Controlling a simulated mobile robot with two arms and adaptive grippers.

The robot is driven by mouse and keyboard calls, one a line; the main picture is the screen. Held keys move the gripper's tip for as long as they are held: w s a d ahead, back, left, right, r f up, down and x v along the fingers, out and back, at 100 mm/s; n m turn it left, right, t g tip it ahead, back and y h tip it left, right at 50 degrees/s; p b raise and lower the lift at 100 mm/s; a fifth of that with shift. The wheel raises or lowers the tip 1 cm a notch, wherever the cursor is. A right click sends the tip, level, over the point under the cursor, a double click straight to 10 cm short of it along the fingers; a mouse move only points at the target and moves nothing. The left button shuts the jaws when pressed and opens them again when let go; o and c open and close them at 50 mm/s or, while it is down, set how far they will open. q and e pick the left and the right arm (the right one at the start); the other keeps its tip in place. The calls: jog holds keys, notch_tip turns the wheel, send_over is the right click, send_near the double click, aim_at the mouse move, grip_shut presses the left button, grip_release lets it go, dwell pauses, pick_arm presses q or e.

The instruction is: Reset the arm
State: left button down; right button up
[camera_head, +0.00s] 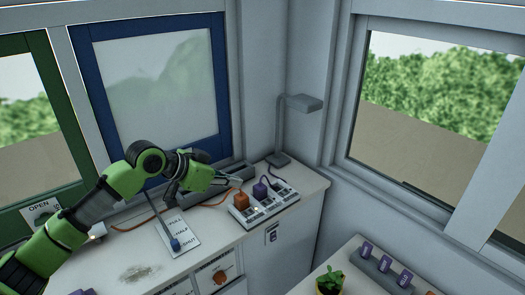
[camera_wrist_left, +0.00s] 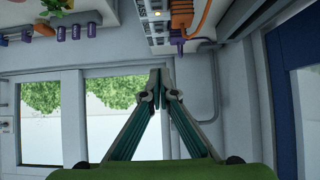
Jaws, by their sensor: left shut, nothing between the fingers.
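My left arm, green and black, comes in from the left in the head view and reaches over the counter. Its gripper (camera_head: 236,182) is above the counter's back part, to the left of the power strip. The gripper also shows in the left wrist view (camera_wrist_left: 160,78), with its two fingers closed together and nothing between them. My right gripper is in neither view.
A white power strip (camera_head: 268,211) holds an orange plug (camera_head: 241,199) and a purple plug (camera_head: 260,191). A lever (camera_head: 175,244) stands on a FULL/HALF/SHUT plate. A grey lamp (camera_head: 301,103) stands behind. A potted plant (camera_head: 329,281) and purple-labelled pieces (camera_head: 385,264) are at lower right.

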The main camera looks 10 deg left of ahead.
pick_arm(q)
jog(key=s+d+f+g+y, duration=0.1)
jog(key=s+d+f, duration=0.4)
jog(key=s+f, duration=0.35)
jog(key=s+d+f+g, duration=0.1)
jog(key=s+d+f, duration=0.4)
jog(key=s+f, duration=0.4)
jog(key=s+a+f+n+g+y, duration=0.1)
jog(key=s+a+f+n+y, duration=0.25)
jog(key=s, duration=0.65)
jog(key=s+a+f+n+g+y, duration=0.2)
jog(key=s+a+f, duration=0.2)
jog(key=s, duration=0.6)
notch_tip(320, 180, down, 28)
jog(key=s+g+b, duration=0.1)
jog(key=s+b, duration=0.1)
jog(key=s+a+f+g+b, duration=0.1)
jog(key=s+a+f, duration=0.2)
jog(key=s+f, duration=1.3)
jog(key=shift+s+f+b, duration=0.3)
jog(key=shift+f+b, duration=0.05)
jog(key=shift+f, duration=0.35)
